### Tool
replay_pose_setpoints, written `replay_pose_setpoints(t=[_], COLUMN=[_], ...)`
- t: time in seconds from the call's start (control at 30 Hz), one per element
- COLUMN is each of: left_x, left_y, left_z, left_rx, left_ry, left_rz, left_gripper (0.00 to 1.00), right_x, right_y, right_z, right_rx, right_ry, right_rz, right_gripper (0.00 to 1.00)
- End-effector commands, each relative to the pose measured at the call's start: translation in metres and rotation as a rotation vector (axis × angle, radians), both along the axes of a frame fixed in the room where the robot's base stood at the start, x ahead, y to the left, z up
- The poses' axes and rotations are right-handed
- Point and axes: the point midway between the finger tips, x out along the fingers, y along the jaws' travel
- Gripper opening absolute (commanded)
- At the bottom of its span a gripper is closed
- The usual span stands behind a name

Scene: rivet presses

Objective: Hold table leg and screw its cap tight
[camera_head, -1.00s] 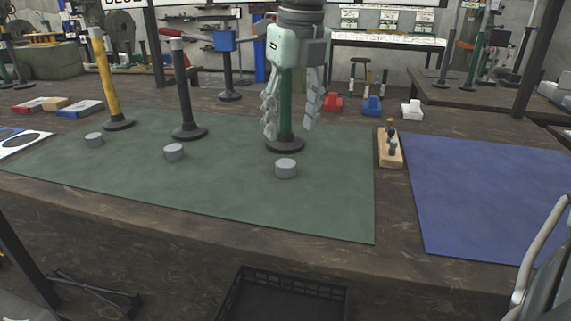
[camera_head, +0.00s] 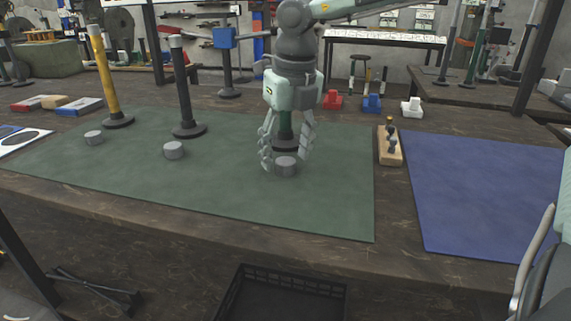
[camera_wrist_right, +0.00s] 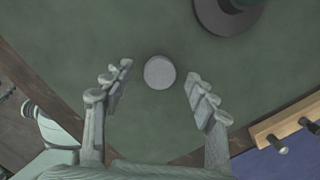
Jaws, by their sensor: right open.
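The green table leg (camera_head: 285,121) stands upright on a round dark base at the right of the green mat (camera_head: 200,205), mostly hidden behind my right gripper (camera_head: 286,163). A grey round cap (camera_head: 286,168) lies on the mat in front of it. My right gripper is open, pointing down, with its fingers on either side of this cap. In the right wrist view the cap (camera_wrist_right: 160,72) shows between the open fingertips (camera_wrist_right: 158,72), with gaps on both sides. A black leg (camera_head: 184,90) and a yellow leg (camera_head: 103,75) stand to the left, each with a grey cap in front.
A wooden block with small pegs (camera_head: 389,146) stands at the mat's right edge, beside a blue mat (camera_head: 485,195) that is bare. Red, blue and white pieces (camera_head: 372,103) sit behind. A black crate (camera_head: 282,295) is below the table's front edge.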

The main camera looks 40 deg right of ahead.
Motion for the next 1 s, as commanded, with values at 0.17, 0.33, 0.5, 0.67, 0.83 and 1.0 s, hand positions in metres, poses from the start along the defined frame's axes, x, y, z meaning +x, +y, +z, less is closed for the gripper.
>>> replay_pose_setpoints(t=[0.17,0.33,0.5,0.67,0.83,1.0], left_x=[0.001,0.0019,0.002,0.0017,0.0016,0.0017], left_y=[-0.0001,-0.0005,-0.0006,-0.0004,-0.0003,-0.0001], left_z=[-0.0002,0.0015,0.0022,0.0021,0.0022,0.0022], left_rx=[0.0,-0.001,-0.001,-0.001,-0.001,-0.001], left_ry=[-0.003,-0.008,-0.008,-0.007,-0.007,-0.007], left_rz=[-0.001,-0.002,-0.001,-0.001,-0.001,-0.001], left_gripper=[0.4,0.4,0.4,0.4,0.4,0.4], right_x=[0.0013,0.0012,0.0012,0.0012,0.0012,0.0013], right_y=[0.0001,0.0,0.0,0.0,-0.0001,0.0], right_z=[-0.0085,-0.0082,-0.008,-0.0079,-0.0079,-0.0078], right_rx=[0.001,0.001,0.001,0.001,0.0,0.0], right_ry=[-0.002,-0.002,-0.002,-0.002,-0.002,-0.002], right_rz=[0.0,0.0,0.0,0.0,0.0,0.0], right_gripper=[0.58,0.58,0.49,0.29,0.22,0.22])
